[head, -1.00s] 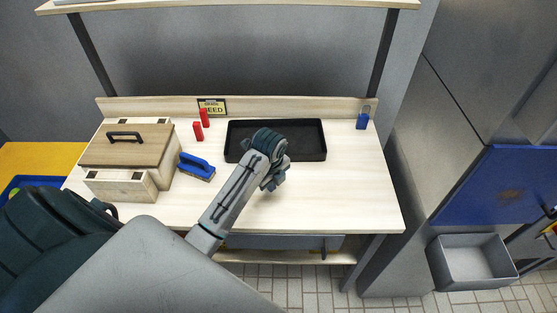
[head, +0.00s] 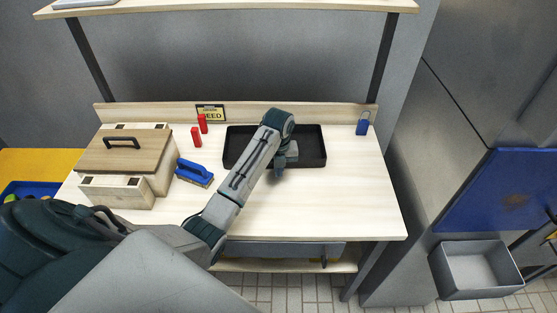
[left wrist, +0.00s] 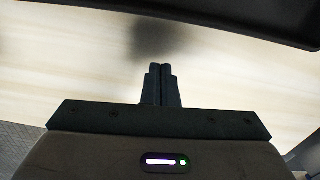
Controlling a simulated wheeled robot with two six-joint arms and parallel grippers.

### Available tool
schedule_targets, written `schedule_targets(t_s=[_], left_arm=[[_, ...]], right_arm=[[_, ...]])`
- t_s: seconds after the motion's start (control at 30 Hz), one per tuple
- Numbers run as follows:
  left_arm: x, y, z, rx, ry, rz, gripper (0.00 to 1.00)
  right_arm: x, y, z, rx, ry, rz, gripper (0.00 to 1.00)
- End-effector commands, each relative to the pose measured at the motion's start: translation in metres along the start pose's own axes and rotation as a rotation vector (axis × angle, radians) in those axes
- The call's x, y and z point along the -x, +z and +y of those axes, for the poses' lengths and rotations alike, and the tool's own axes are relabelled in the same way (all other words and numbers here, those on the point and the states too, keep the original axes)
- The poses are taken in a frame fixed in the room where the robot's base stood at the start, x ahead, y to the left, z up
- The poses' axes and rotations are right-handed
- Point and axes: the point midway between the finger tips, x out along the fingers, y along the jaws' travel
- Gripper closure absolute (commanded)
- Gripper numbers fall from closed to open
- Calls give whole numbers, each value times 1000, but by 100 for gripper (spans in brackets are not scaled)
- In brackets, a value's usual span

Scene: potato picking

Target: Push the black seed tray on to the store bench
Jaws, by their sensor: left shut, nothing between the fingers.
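The black seed tray (head: 312,146) lies flat on the pale wooden bench (head: 320,207), towards its back, in the head view. Its dark near edge also shows across the top of the left wrist view (left wrist: 250,22). My left gripper (head: 280,170) is at the tray's near side in the head view, and the forearm hides part of the tray. In the left wrist view its fingers (left wrist: 160,72) are shut together with nothing between them, pointing towards the tray with bare bench between. My right gripper is not in view.
A wooden box (head: 125,150) with a handle, a blue brush (head: 194,173) and red cylinders (head: 196,137) stand left of the tray. A SEED sign (head: 210,113) is behind. A blue padlock (head: 362,125) is at the back right. The front right of the bench is clear.

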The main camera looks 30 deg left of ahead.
Motion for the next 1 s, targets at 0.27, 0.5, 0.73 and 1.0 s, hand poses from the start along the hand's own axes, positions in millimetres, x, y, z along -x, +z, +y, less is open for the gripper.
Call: schedule_targets(t_s=[0.27,0.5,0.73,1.0], left_arm=[[-26,21,0,2,1,-1,100],[-28,38,0,0,1,-1,100],[-29,40,1,0,1,-1,100],[-27,40,1,0,1,0,100]], right_arm=[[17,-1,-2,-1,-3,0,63],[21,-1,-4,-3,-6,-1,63],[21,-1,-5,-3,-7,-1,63],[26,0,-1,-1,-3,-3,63]])
